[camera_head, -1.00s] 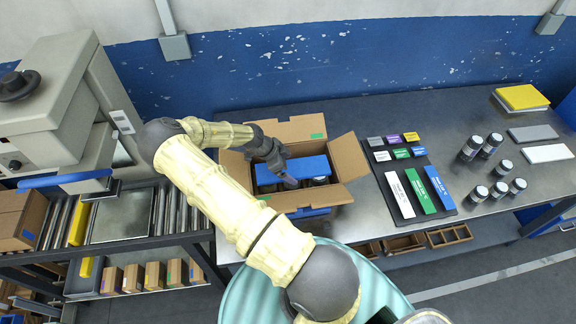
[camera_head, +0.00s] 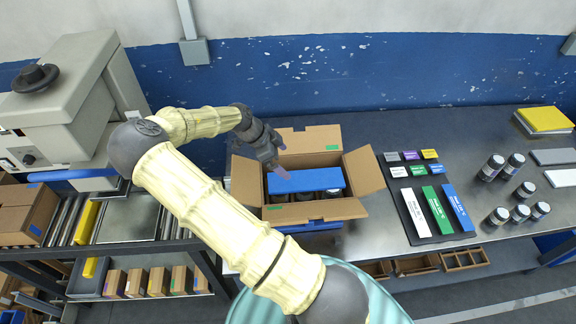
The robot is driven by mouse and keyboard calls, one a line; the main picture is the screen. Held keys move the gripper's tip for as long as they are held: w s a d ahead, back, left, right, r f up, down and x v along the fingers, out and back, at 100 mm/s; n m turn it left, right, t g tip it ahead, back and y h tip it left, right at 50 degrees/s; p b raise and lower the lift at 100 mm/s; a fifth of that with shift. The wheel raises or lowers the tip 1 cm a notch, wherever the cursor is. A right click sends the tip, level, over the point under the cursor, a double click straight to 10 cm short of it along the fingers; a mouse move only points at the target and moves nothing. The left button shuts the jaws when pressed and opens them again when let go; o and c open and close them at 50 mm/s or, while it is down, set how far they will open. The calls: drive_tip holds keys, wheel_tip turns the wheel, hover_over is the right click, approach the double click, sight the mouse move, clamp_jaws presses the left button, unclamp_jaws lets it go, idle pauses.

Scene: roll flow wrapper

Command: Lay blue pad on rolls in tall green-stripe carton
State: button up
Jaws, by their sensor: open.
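The blue pad (camera_head: 310,180) lies flat inside the open carton, over the rolls and toward the back. The carton (camera_head: 318,210) stands on the table with its flaps spread and a green mark on its back flap. Dark rolls (camera_head: 333,194) show along the pad's front edge. My gripper (camera_head: 281,172) is open and empty at the left end of the pad, slightly above it. Whether a fingertip touches the pad cannot be told.
A dark board (camera_head: 409,216) with white, green and blue strips and small coloured blocks lies right of the carton. Several jars (camera_head: 491,168) stand farther right. Yellow pads (camera_head: 545,120) lie at the far right. A grey machine (camera_head: 70,100) and roller conveyor stand at left.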

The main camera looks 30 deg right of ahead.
idle(0.6)
drive_tip(key=s+a+r+n+t+y, duration=0.5)
drive_tip(key=s+a+r+n, duration=0.9)
drive_tip(key=n, duration=0.9)
drive_tip(key=s+a+y, duration=0.1)
drive_tip(key=a, duration=0.1)
drive_tip(key=shift+a, duration=0.4)
drive_tip(key=shift+w, duration=0.1)
